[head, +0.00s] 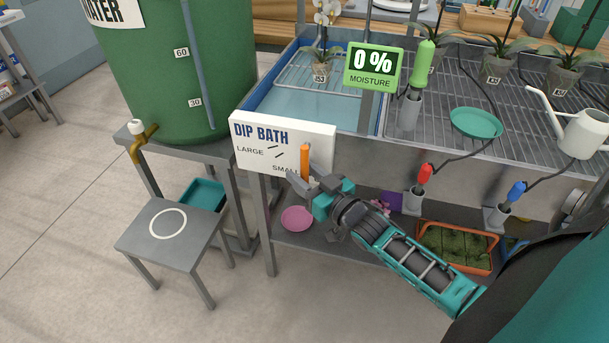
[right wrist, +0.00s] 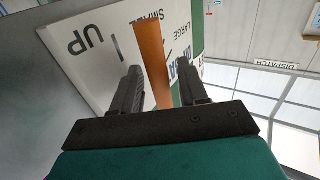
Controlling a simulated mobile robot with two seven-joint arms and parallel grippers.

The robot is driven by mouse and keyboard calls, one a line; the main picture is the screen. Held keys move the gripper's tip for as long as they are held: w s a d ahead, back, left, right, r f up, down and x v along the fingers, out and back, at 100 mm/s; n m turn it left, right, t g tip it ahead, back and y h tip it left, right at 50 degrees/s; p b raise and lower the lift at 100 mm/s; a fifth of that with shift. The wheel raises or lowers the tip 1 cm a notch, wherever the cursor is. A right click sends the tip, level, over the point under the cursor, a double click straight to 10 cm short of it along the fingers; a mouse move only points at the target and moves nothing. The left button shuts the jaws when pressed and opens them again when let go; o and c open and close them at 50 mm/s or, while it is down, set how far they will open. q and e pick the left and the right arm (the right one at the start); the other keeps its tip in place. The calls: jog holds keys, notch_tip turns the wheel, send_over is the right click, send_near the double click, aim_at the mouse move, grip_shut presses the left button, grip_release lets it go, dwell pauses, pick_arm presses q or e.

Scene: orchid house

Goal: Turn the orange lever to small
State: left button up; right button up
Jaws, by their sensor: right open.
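The orange lever (head: 305,158) stands out in front of the white DIP BATH sign (head: 315,134), close to its lower right. The sign bears the words LARGE and SMALL with short marks; the end of SMALL is hidden behind the lever. My right gripper (head: 303,181) is at the lever's lower part. In the right wrist view the lever (right wrist: 152,65) rises between the two dark fingers (right wrist: 158,75), which stand apart with a gap on each side. The sign (right wrist: 105,45) fills the left there, showing UP. My left gripper is not in view.
A grey metal bench (head: 455,104) holds potted orchids, a teal dish (head: 476,123) and a white watering can (head: 580,125). A green water barrel (head: 150,70) stands left. A grey stool (head: 168,237) is on the floor. An orange tray (head: 458,248) sits on the lower shelf.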

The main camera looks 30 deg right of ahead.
jog(key=shift+c, duration=0.3)
grip_shut()
dwell(0.4)
